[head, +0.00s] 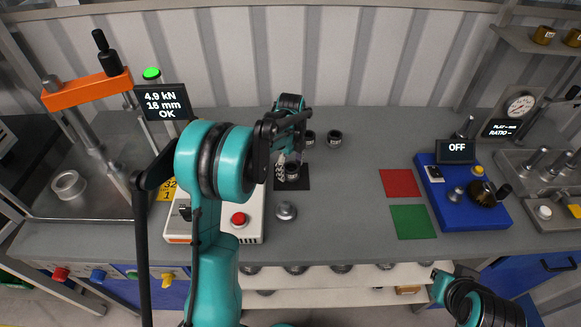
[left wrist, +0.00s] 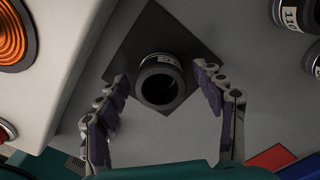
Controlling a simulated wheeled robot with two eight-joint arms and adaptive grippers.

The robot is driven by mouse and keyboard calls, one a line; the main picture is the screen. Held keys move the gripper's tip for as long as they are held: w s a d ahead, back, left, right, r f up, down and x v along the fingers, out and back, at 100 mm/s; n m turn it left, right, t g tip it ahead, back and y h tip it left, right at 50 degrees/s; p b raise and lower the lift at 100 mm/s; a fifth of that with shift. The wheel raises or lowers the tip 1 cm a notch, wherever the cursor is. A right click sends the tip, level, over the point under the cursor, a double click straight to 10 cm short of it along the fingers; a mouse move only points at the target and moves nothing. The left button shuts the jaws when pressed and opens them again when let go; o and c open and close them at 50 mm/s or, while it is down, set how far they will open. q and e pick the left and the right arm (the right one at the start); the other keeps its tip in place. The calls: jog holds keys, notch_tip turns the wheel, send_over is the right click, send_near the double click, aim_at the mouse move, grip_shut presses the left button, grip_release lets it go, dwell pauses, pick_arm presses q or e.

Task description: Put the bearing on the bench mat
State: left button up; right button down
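A dark, short cylindrical bearing (head: 293,170) with a pale label stands on a black square mat (head: 303,184) on the bench. In the left wrist view the bearing (left wrist: 160,82) shows its open bore, with the mat (left wrist: 150,35) under it. My left gripper (head: 283,165) is above the mat, partly hiding it in the head view. In the left wrist view its fingers (left wrist: 163,88) are spread on either side of the bearing, with gaps showing on both sides.
Two similar dark labelled cylinders (head: 335,138) stand behind the mat. A white heater-like box (head: 252,222) with a red button is close on the left, and a metal knob-shaped piece (head: 286,211) in front. Red (head: 399,183) and green (head: 412,222) squares and a blue unit (head: 465,200) lie right.

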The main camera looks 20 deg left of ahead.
pick_arm(q)
jog(key=shift+r, duration=0.35)
notch_tip(320, 180, up, 11)
jog(key=p, duration=0.4)
jog(key=s+d+r+n+t, duration=0.2)
jog(key=s+d+r+n, duration=0.25)
jog(key=s+n, duration=0.2)
jog(key=s+d+f+n+t, duration=0.1)
jog(key=s+d+n+t, duration=0.1)
jog(key=s+n, duration=0.5)
jog(key=s+d+n+t, duration=0.3)
jog(key=s+n, duration=0.4)
jog(key=s, duration=0.3)
jog(key=shift+d+f, duration=0.35)
jog(key=shift+d, duration=0.3)
